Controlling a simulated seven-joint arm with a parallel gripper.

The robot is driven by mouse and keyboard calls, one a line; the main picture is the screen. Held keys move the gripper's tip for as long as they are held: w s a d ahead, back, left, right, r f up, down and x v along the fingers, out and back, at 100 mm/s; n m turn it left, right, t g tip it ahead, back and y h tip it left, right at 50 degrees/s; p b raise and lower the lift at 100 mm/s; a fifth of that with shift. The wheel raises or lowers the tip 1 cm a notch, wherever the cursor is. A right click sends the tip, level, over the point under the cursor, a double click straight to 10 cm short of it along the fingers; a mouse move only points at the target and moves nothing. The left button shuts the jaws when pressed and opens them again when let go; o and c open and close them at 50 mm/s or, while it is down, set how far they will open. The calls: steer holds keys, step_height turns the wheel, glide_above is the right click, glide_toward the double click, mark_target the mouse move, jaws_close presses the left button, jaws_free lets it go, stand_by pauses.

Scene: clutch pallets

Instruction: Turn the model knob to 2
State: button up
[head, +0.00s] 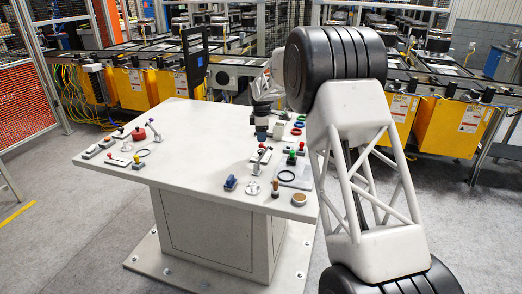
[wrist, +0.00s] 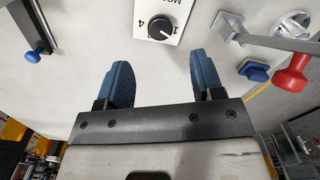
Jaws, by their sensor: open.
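A short white mark shows on the knob, toward the 1 side. My gripper (wrist: 163,75) has two blue fingers spread apart with nothing between them. The knob lies beyond the fingertips, in line with the gap and apart from them. In the head view my gripper (head: 261,135) hangs over the table's far right part.
The white table (head: 205,150) holds several fixtures. In the wrist view, a lever with a red handle (wrist: 295,75) and a blue part (wrist: 255,71) stand to the right, and a blue-tipped lever (wrist: 34,52) to the left. A red button (head: 138,133) is at the table's left.

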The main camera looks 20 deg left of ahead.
mark_target(261, 150)
steer(key=shift+f, duration=0.15)
steer(key=shift+f, duration=3.75)
steer(key=c, duration=0.9)
steer(key=shift+m, duration=0.3)
steer(key=m, duration=0.8)
